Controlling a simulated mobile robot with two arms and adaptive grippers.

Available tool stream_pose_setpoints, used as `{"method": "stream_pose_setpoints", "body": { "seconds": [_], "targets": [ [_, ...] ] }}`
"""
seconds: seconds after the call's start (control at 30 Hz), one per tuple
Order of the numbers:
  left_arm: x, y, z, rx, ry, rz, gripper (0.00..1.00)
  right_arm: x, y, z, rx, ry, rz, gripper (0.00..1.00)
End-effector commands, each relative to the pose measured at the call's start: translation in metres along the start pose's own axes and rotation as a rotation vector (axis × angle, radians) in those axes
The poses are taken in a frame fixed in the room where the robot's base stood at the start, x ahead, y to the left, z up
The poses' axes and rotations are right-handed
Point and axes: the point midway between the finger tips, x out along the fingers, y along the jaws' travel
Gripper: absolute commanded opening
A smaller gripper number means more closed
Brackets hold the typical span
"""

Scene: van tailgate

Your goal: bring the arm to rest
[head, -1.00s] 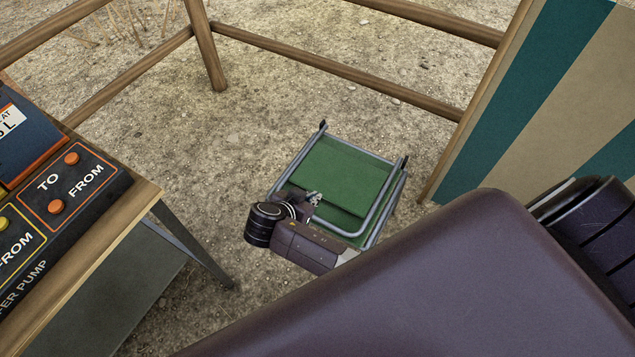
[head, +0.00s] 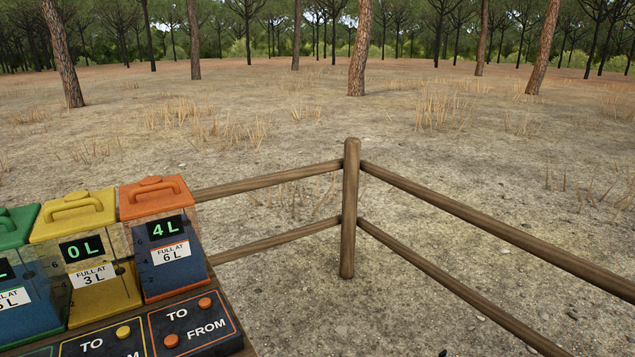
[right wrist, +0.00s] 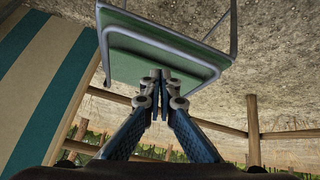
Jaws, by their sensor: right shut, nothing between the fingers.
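In the right wrist view my right gripper (right wrist: 160,76) is shut with nothing between its fingers. Its fingertips point at a green folding chair or stool with a grey tube frame (right wrist: 165,50) and overlap its lower edge in the picture. I cannot tell whether they touch it. Neither of my arms shows in the head view now.
A table at the head view's lower left carries a pump panel (head: 200,327) and orange (head: 155,195), yellow (head: 72,215) and green-topped containers. A wooden fence (head: 349,210) stands ahead. A teal and beige striped panel (right wrist: 45,75) is left in the wrist view.

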Motion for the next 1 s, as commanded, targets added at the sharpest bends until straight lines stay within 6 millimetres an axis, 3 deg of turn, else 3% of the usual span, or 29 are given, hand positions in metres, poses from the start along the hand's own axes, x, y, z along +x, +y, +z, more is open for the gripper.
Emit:
{"method": "stream_pose_setpoints", "body": {
  "seconds": [0.03,0.1,0.2,0.37,0.5,0.6,0.7,0.8,1.0],
  "targets": [
    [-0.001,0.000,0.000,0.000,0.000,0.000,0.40,0.025,0.006,0.033,-0.118,-0.056,-0.015,0.00],
    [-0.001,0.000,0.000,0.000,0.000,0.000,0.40,0.056,0.014,0.078,-0.275,-0.135,-0.063,0.00],
    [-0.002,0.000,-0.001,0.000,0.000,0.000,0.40,0.091,0.034,0.144,-0.463,-0.244,-0.146,0.00],
    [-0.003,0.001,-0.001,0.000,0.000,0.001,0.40,0.130,0.089,0.248,-0.680,-0.389,-0.297,0.00],
    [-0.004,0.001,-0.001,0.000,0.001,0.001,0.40,0.146,0.150,0.321,-0.786,-0.453,-0.415,0.00],
    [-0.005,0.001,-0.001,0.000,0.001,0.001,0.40,0.151,0.189,0.351,-0.824,-0.457,-0.463,0.00],
    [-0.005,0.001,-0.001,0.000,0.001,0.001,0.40,0.154,0.215,0.367,-0.846,-0.447,-0.485,0.00],
    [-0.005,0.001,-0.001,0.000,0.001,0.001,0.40,0.155,0.228,0.374,-0.857,-0.437,-0.493,0.00],
    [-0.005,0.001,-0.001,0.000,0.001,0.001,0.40,0.155,0.230,0.374,-0.861,-0.432,-0.496,0.00]
  ]
}}
